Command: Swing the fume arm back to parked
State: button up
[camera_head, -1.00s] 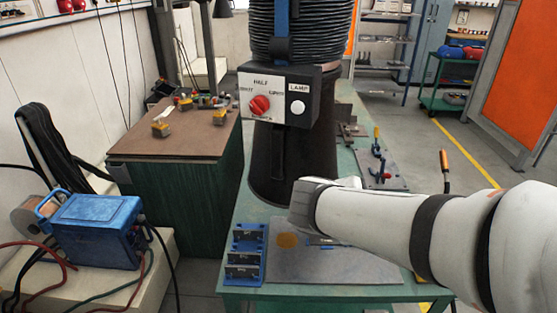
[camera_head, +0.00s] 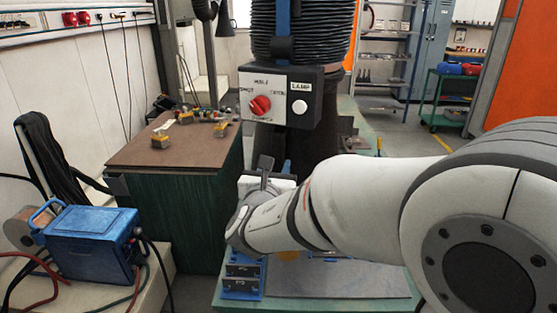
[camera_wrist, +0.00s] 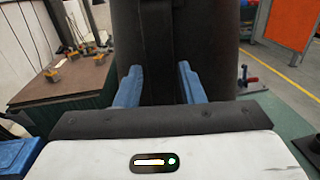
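The fume arm hangs in front of me in the head view, with a ribbed black hose (camera_head: 303,30) at the top and a dark hood (camera_head: 305,147) reaching down toward the green table. A control box (camera_head: 282,94) with a red knob and a white lamp button is mounted on it. My gripper (camera_head: 264,170) is below the box, in front of the hood. In the wrist view the two blue fingers of my gripper (camera_wrist: 157,86) stand apart with nothing between them, and the dark hood (camera_wrist: 205,45) fills the space beyond. I cannot tell whether they touch it.
A brown-topped bench (camera_head: 165,148) with small clamps stands to the left. A blue welding unit (camera_head: 88,243) sits at the lower left. Blue racks (camera_head: 243,272) and a grey plate (camera_head: 340,280) lie on the green table under my arm. The aisle at the back right is free.

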jog(key=shift+w+d, duration=0.2)
jog(key=shift+w, duration=0.9)
grip_shut()
